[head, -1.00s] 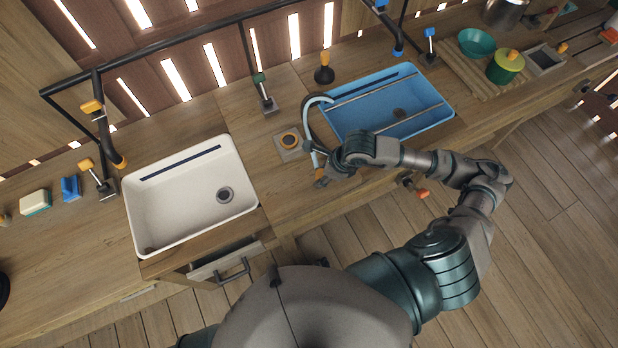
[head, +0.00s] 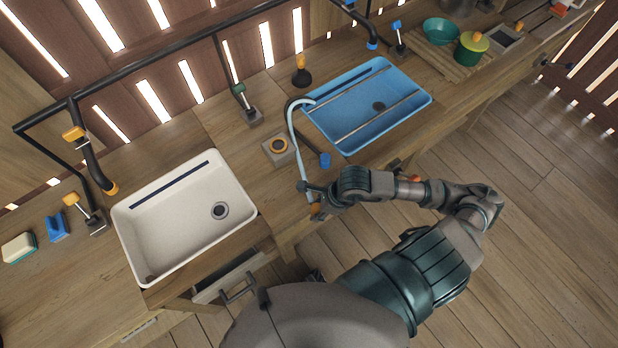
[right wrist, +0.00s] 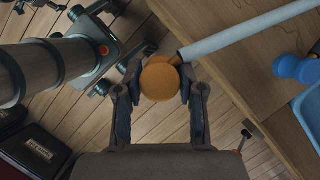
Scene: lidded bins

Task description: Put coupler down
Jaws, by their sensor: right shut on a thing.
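My right gripper (head: 316,196) is shut on the orange round end (right wrist: 160,78) of a light-blue hooked pipe, which I take to be the coupler (head: 294,135). It is near the counter's front edge, between the white sink and the blue sink. In the right wrist view the orange end is between both fingers and the pipe (right wrist: 245,32) leads off to the upper right. I cannot tell whether the pipe touches the counter. My left gripper is out of view.
The white sink (head: 125,228) is left; the blue sink (head: 340,142) is right.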

